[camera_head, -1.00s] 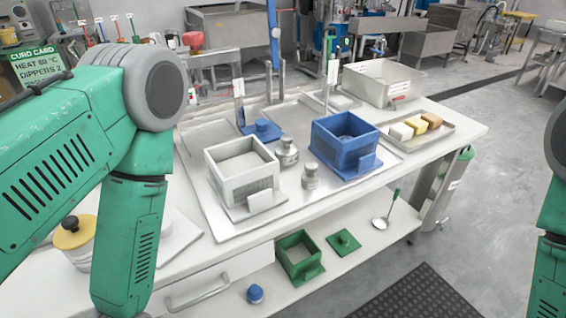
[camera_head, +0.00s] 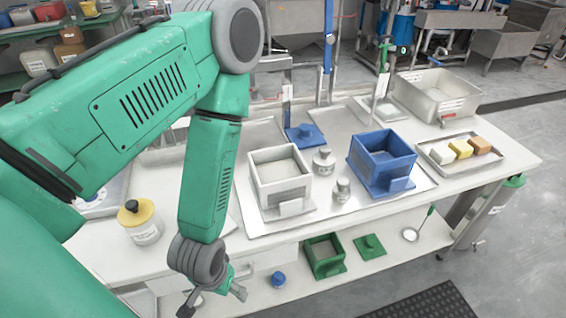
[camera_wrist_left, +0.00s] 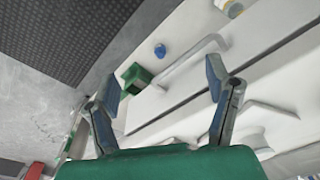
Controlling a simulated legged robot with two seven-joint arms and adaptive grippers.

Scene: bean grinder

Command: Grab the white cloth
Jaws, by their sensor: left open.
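I cannot pick out a white cloth with certainty. A flat pale sheet (camera_head: 231,226), partly hidden behind my left arm, lies on the white bench; I cannot tell whether it is cloth. My left gripper (camera_head: 213,301) hangs low in front of the bench, near the drawer front. In the left wrist view the left gripper (camera_wrist_left: 161,78) has its fingers wide apart with nothing between them. The drawer handle (camera_wrist_left: 195,62) and a green box (camera_wrist_left: 136,77) show beyond the fingers. My right gripper is out of view.
A yellow-lidded jar (camera_head: 138,222) stands left of my left arm. A white box mould (camera_head: 280,178) and a blue one (camera_head: 382,160) stand on the steel tray. A green box (camera_head: 325,256) and blue knob (camera_head: 278,279) are on the lower shelf.

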